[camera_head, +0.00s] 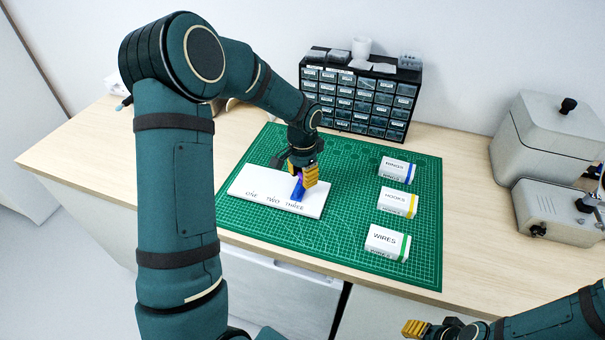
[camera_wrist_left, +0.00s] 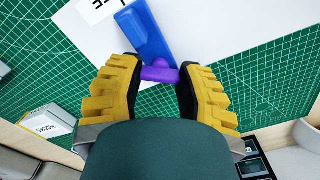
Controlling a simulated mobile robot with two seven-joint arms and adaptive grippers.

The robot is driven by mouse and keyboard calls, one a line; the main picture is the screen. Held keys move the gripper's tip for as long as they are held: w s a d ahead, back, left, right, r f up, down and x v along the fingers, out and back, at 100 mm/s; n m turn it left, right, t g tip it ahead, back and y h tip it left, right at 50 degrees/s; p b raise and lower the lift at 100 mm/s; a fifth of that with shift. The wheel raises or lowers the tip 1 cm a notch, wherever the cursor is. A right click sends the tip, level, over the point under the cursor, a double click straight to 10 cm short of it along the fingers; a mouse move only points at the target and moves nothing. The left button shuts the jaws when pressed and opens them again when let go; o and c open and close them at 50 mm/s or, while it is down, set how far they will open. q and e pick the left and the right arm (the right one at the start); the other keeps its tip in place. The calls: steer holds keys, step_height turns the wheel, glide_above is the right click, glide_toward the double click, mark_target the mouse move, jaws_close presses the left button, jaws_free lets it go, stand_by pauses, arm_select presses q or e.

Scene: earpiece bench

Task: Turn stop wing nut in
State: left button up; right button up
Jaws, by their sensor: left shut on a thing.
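A white board (camera_head: 247,186) printed ONE, TWO, THREE lies on the green cutting mat. A blue block (camera_head: 298,189) stands on it by the word THREE; it also shows in the left wrist view (camera_wrist_left: 145,33). A purple wing nut (camera_wrist_left: 159,71) sits at the near end of the blue block. My left gripper (camera_head: 304,174) is over the board's right part, its yellow fingers shut on the purple wing nut. In the head view the fingers mostly hide the nut. My right gripper (camera_head: 416,328) is at the bottom edge, its jaws partly hidden.
The green mat (camera_head: 340,240) carries three white boxes at right: RINGS (camera_head: 397,170), HOOKS (camera_head: 398,202) and WIRES (camera_head: 387,242). A black drawer cabinet (camera_head: 360,98) stands behind. Grey machines (camera_head: 550,145) stand on the right of the bench. The mat between board and boxes is clear.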

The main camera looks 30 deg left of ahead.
stand_by(0.3)
arm_select(q)
steer(key=o, duration=1.3)
steer(key=shift+c, duration=0.2)
steer(key=shift+r, duration=0.15)
step_height(320, 180, up, 12)
